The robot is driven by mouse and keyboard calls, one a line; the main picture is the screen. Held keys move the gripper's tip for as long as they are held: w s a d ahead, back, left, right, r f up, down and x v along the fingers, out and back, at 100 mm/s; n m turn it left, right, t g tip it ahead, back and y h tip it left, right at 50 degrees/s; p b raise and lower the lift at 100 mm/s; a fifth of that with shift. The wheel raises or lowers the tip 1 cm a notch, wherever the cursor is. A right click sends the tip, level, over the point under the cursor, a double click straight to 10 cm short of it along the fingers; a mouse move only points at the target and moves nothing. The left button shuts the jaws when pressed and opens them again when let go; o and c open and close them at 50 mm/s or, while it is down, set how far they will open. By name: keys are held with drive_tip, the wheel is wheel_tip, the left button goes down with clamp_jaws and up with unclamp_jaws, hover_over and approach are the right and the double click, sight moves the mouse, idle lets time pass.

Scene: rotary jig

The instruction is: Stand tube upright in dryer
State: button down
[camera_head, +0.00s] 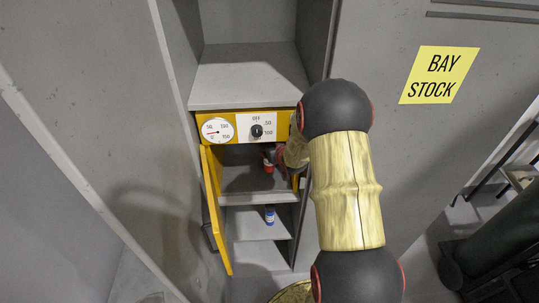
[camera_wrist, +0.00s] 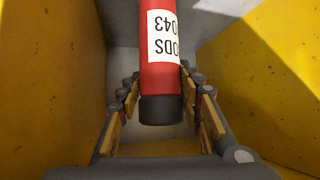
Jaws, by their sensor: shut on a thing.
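The dryer is the yellow-fronted box (camera_head: 285,126) with a round gauge and a black knob, its yellow door (camera_head: 215,215) swung open. The red tube (camera_head: 267,167) shows small inside its chamber. In the wrist view the tube (camera_wrist: 160,72) has a white label, read upside down, and a dark end cap. My gripper (camera_wrist: 160,98) is shut on the tube near that cap, a finger on each side. In the head view my arm hides most of the gripper. The tube's far end is out of the wrist frame, and I cannot tell whether its base touches the chamber floor.
Yellow walls (camera_wrist: 60,75) stand close on both sides in the wrist view. A small blue container (camera_head: 269,216) stands on a shelf below the dryer. The grey shelf (camera_head: 250,80) above is empty. A yellow "BAY STOCK" sign (camera_head: 439,75) is on the right panel.

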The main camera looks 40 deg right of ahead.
drive_tip(key=shift+f, duration=1.6)
drive_tip(key=shift+f+b, duration=0.1)
drive_tip(key=shift+b, duration=0.2)
drive_tip(key=c, duration=1.7)
unclamp_jaws()
drive_tip(key=shift+f, duration=0.2)
drive_tip(key=o, duration=0.4)
drive_tip(key=shift+r, duration=0.1)
drive_tip(key=shift+o, duration=0.6)
drive_tip(key=shift+r, duration=0.1)
drive_tip(key=shift+s+r, duration=0.15)
drive_tip(key=shift+r, duration=0.05)
drive_tip(key=p+v, duration=0.1)
drive_tip(key=v, duration=1)
drive_tip(key=shift+s, duration=0.35)
drive_tip(key=shift+w+a+r, duration=0.1)
drive_tip(key=shift+a+r, duration=0.05)
drive_tip(key=shift+r, duration=0.05)
